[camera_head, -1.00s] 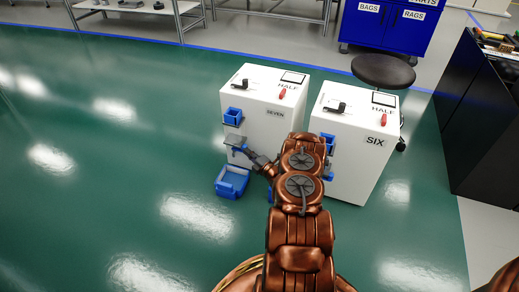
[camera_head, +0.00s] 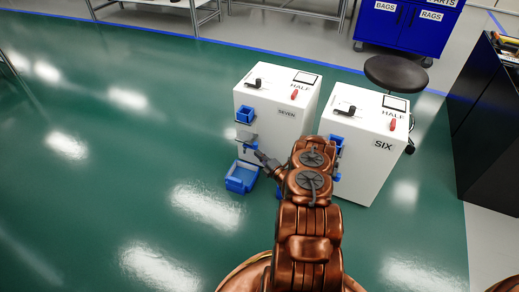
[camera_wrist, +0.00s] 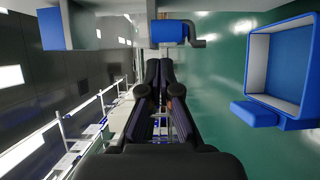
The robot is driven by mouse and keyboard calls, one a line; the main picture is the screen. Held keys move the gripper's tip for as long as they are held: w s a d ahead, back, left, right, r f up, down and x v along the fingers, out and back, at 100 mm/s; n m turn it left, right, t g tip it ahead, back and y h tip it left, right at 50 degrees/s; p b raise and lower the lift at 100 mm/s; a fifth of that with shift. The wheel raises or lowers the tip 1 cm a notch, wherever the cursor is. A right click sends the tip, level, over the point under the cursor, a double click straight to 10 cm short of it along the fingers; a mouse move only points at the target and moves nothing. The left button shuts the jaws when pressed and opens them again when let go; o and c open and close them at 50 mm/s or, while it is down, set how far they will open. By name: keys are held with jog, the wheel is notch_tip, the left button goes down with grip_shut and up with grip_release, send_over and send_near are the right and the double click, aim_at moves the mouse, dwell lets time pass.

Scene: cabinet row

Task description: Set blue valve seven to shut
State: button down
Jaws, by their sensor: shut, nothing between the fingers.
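My gripper (camera_head: 258,155) is shut and empty, just below and right of the lever in the head view. In the wrist view my gripper (camera_wrist: 165,65) is near the valve, apparently apart from it.
White cabinet six (camera_head: 365,150) stands close on the right, with its own blue fittings partly behind my arm. A black stool (camera_head: 391,73) and a dark bench (camera_head: 485,120) are farther right. The green floor left of cabinet seven is clear.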

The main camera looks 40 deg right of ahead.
jog(key=s+d+p, duration=0.1)
jog(key=s+p, duration=0.2)
jog(key=s, duration=0.7)
jog(key=shift+s+d+p, duration=0.3)
jog(key=shift+d+p, duration=0.05)
jog(key=shift+d, duration=0.05)
jog(key=shift+r, duration=0.1)
